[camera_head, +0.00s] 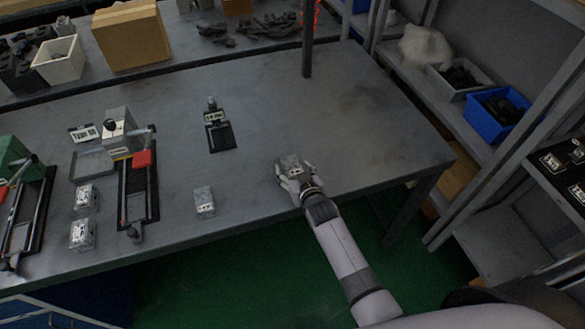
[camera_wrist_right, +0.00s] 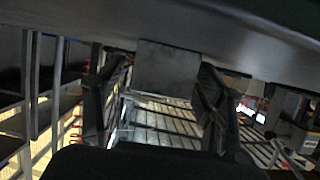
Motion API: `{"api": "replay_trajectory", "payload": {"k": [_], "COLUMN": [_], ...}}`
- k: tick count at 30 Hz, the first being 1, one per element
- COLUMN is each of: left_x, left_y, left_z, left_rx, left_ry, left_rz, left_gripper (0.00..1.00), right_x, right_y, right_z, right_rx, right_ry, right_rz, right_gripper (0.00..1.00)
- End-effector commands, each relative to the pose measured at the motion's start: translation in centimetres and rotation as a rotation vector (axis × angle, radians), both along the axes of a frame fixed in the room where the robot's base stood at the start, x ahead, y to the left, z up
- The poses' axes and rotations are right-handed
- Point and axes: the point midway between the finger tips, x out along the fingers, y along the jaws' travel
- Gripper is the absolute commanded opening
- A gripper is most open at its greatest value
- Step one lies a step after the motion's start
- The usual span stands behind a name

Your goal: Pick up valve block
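A grey valve block (camera_head: 291,164) sits on the table (camera_head: 340,110) near its front edge. My right gripper (camera_head: 296,178) is at this block, with its fingers on either side of it. In the right wrist view the block (camera_wrist_right: 168,65) shows as a plain grey face between the two dark fingers (camera_wrist_right: 165,85), against the table band (camera_wrist_right: 240,45). The fingers look spread, with a slight gap at the left; firm contact does not show. Similar blocks stand at the front (camera_head: 204,202) and at the left (camera_head: 86,197), (camera_head: 83,234). My left gripper is out of view.
A black fixture (camera_head: 220,137) lies mid-table. A clamp fixture with a red part (camera_head: 142,158) stands to the left. A dark post (camera_head: 307,40) rises at the back edge. Shelves with a blue bin (camera_head: 497,115) are to the right. The table right of my gripper is clear.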

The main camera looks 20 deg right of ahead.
Motion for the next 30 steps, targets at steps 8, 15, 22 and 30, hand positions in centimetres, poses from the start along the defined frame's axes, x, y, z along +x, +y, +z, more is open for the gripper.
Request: {"api": "replay_trajectory", "payload": {"k": [8, 15, 22, 30], "left_x": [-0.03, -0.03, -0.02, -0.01], "left_y": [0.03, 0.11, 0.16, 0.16], "left_z": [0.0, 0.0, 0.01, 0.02], "left_rx": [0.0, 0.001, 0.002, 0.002], "left_ry": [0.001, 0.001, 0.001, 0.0], "left_rz": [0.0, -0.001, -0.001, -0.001], "left_gripper": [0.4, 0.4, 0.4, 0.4], "right_x": [-0.03, -0.04, -0.04, 0.06], "right_y": [0.0, 0.0, -0.01, 0.0], "right_z": [0.0, -0.01, -0.01, 0.19], "right_rx": [0.0, 0.0, -0.001, 0.0], "right_ry": [0.0, 0.0, 0.001, -0.004], "right_rz": [0.0, 0.0, 0.0, 0.0], "right_gripper": [0.44, 0.28, 0.12, 0.0]}}
